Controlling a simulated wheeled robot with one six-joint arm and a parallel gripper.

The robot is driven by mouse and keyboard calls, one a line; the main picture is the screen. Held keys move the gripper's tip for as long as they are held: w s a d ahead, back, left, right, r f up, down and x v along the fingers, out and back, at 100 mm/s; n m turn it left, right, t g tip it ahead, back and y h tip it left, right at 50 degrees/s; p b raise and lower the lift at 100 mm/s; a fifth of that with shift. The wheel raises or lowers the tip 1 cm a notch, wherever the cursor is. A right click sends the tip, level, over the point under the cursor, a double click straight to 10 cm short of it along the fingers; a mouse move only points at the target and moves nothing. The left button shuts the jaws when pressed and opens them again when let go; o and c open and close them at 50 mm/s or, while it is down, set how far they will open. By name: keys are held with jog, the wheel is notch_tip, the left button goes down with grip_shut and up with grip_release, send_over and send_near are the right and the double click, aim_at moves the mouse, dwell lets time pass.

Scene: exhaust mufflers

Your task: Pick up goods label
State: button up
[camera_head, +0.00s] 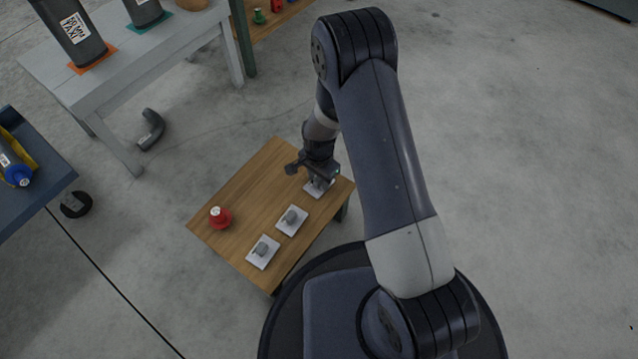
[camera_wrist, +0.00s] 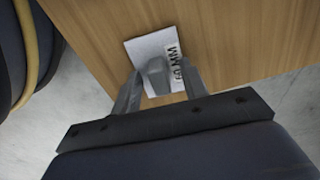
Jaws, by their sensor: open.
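Three white goods labels, each with a grey knob, lie in a row on a small wooden table. In the head view, the nearest label (camera_head: 257,264) and the middle label (camera_head: 285,229) are uncovered. My gripper (camera_head: 318,181) is over the farthest label (camera_head: 326,190) and hides part of it. In the wrist view this label (camera_wrist: 143,47) lies on the wood with black printed characters on its right side, partly hidden. Its grey knob (camera_wrist: 156,75) is between the fingers of my gripper (camera_wrist: 160,72), which are open, one on each side. Whether a finger touches it is unclear.
The wooden table (camera_head: 245,190) also holds a red object (camera_head: 220,217) with a white top. A grey table (camera_head: 120,78) with labelled dark cylinders stands at upper left. A blue surface (camera_head: 45,190) is at far left. A grey part (camera_head: 151,130) lies on the floor.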

jog(key=shift+c, duration=0.5)
grip_shut()
jog(key=shift+r, duration=0.15)
